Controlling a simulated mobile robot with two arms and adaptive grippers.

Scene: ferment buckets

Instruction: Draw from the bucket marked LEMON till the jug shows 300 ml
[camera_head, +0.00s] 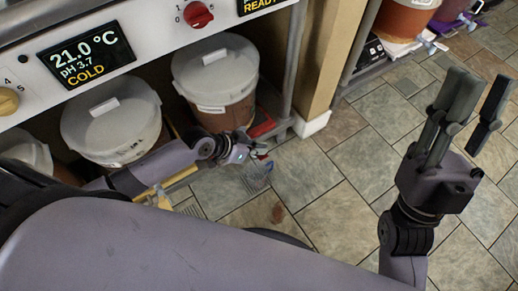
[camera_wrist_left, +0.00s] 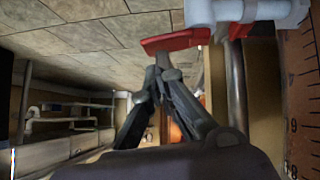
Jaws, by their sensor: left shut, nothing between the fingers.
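My left gripper (camera_head: 240,154) is at the front of a white-lidded bucket (camera_head: 215,78) with reddish-brown contents. In the left wrist view its fingers (camera_wrist_left: 160,68) are closed together and empty, with the tips close to a red tap lever (camera_wrist_left: 176,41); I cannot tell whether they touch. The pale tap body (camera_wrist_left: 245,10) and the bucket's graduated wall (camera_wrist_left: 300,90) are on the right. A clear vessel, probably the jug (camera_head: 257,178), shows below the tap; its level cannot be read. No LEMON marking is legible. My right gripper (camera_head: 478,90) is open and empty over the floor.
More white-lidded buckets (camera_head: 112,118) stand to the left under a panel (camera_head: 85,55) reading 21.0 °C, pH 3.7, COLD. Other buckets with taps (camera_head: 402,18) stand at the upper right. A wooden post (camera_head: 333,55) separates them. Tiled floor (camera_head: 345,165) is open at centre right.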

